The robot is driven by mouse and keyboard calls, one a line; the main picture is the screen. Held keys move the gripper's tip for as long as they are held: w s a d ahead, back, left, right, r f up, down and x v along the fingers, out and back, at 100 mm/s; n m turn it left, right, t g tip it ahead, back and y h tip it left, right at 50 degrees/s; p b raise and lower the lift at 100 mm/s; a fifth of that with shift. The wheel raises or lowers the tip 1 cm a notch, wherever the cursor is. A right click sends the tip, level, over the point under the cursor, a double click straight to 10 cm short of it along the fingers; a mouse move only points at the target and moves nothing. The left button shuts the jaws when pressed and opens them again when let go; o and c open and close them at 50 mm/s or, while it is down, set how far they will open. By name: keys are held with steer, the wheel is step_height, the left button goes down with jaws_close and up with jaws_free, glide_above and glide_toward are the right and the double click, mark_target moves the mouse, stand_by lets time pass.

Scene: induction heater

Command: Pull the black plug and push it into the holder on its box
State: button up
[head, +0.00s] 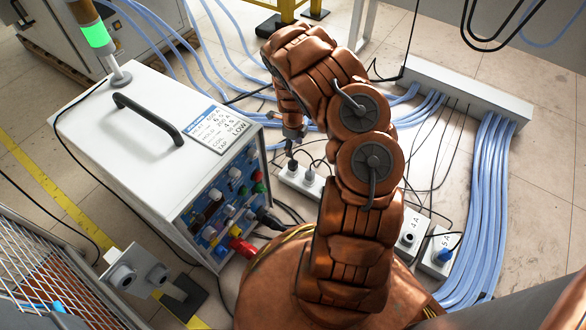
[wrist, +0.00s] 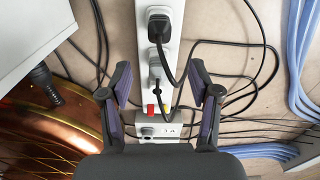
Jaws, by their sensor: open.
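A black plug (head: 292,165) sits in the white power strip (head: 284,178) on the floor. In the wrist view it appears to be the dark plug (wrist: 158,24) at the top of the strip, with a black cord. A grey plug (wrist: 160,70) sits beside it. My gripper (head: 293,133) is above the strip, fingers pointing down. In the wrist view my open gripper (wrist: 160,82) straddles the strip around the grey plug, apart from it and empty. Which box belongs to the black plug is unclear.
The white heater (head: 130,130) with coloured connectors stands left. Black cords cross the floor. Blue hoses (head: 488,190) run at right.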

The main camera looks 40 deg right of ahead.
mark_target(293, 160)
steer(key=shift+w+f+m, duration=0.2)
steer(key=shift+f+m, duration=0.3)
steer(key=shift+f, duration=0.75)
steer(key=shift+f+b, duration=1.45)
steer(key=shift+f, duration=1.1)
step_height(293, 160, down, 4)
steer(key=b, duration=0.4)
steer(key=shift+a, duration=0.1)
steer(key=shift+b, duration=0.55)
steer(key=shift+r+b, duration=0.1)
steer(key=shift+b, duration=0.5)
jaws_close()
steer(key=shift+r, duration=0.15)
